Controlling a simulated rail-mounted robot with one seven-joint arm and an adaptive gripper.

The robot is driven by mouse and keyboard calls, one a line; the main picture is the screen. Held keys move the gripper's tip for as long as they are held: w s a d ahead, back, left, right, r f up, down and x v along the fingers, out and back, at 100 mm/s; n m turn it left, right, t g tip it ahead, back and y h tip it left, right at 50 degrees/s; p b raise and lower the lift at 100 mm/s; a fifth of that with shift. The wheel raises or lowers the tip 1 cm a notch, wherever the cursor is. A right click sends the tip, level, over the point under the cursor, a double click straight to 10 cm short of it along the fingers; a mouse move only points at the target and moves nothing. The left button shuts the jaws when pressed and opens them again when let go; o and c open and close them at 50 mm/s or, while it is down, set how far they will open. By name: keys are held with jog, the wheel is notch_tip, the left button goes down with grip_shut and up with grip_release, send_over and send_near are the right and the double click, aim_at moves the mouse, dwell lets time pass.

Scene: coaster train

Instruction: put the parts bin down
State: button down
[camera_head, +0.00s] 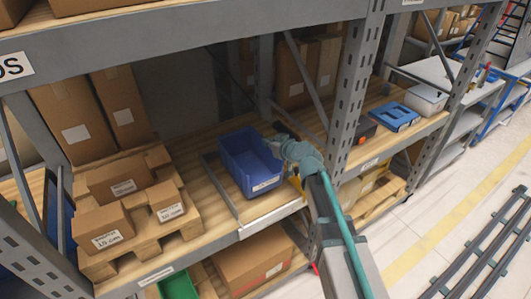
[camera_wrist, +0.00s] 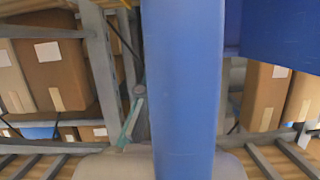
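The blue parts bin (camera_head: 240,163) is open-topped with a pale label on its front. In the head view it is at the wooden shelf (camera_head: 197,150), over a grey metal frame (camera_head: 222,190). I cannot tell whether its base touches the surface. My gripper (camera_head: 277,138) is at the bin's right rim and appears shut on it, though its fingertips are mostly hidden. In the wrist view a blue surface (camera_wrist: 183,80) fills the middle very close to the camera, and another blue surface (camera_wrist: 285,35) is at upper right.
A pallet (camera_head: 150,235) with several cardboard boxes (camera_head: 105,226) stands left of the bin. A grey rack upright (camera_head: 345,95) stands close to my arm on the right. Tall boxes are behind. A shelf beam passes above, and a blue case (camera_head: 395,116) lies in the bay to the right.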

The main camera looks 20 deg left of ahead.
aim_at(268, 157)
jog(key=shift+f+p, duration=0.4)
jog(key=shift+f, duration=1.6)
jog(key=c, duration=1.8)
grip_release()
jog(key=shift+c, duration=0.2)
jog(key=o, duration=0.5)
jog(key=shift+r, duration=0.2)
jog(key=b+v, duration=0.3)
jog(key=v, duration=0.9)
jog(key=shift+b, duration=0.4)
